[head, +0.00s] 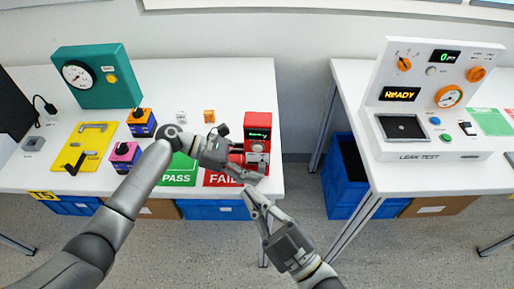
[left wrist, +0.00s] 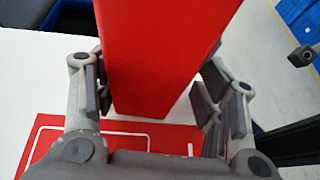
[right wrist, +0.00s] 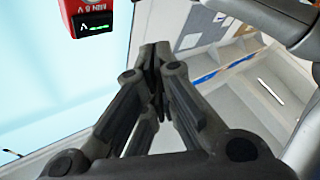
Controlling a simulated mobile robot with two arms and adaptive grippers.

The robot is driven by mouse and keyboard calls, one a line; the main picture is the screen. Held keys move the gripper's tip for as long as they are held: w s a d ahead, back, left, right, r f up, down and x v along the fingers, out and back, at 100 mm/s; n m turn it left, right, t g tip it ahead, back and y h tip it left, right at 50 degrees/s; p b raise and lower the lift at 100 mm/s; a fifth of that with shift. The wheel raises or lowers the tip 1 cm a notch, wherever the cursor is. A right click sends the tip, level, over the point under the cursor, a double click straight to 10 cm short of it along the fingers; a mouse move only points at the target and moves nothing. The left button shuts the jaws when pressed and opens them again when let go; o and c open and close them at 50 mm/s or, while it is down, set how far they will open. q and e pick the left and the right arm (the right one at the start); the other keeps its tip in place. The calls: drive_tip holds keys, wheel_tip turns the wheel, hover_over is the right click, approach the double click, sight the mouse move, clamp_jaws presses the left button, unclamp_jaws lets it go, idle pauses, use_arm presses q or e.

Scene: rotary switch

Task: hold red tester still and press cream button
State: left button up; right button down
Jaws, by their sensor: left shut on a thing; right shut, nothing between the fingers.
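The red tester (head: 258,122) stands upright at the right end of the left table, with a dark screen showing green marks. Its red body fills the upper middle of the left wrist view (left wrist: 160,50). My left gripper (left wrist: 152,90) is shut on it, one finger on each side. A pale round button (head: 257,148) shows below the screen; its exact shade is hard to tell. The lower front is partly hidden by my left gripper. My right gripper (head: 251,193) is shut and empty, in front of and below the tester, apart from it. It is also shut in the right wrist view (right wrist: 155,70).
A green PASS mat (head: 178,172) and red FAIL mat (head: 222,179) lie left of the tester. Coloured button boxes, a yellow fixture (head: 86,147) and a teal gauge box (head: 97,80) stand further left. A gap separates the leak-test table (head: 345,95).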

drive_tip(key=w, duration=0.8)
drive_tip(key=shift+w+d, duration=0.25)
drive_tip(key=shift+w, duration=0.15)
idle(1.1)
drive_tip(key=shift+w, duration=0.4)
drive_tip(key=shift+w+d, duration=0.1)
drive_tip(key=shift+w, duration=0.35)
idle(0.5)
drive_tip(key=shift+s, duration=0.9)
drive_tip(key=s, duration=0.5)
drive_tip(key=shift+a, duration=0.25)
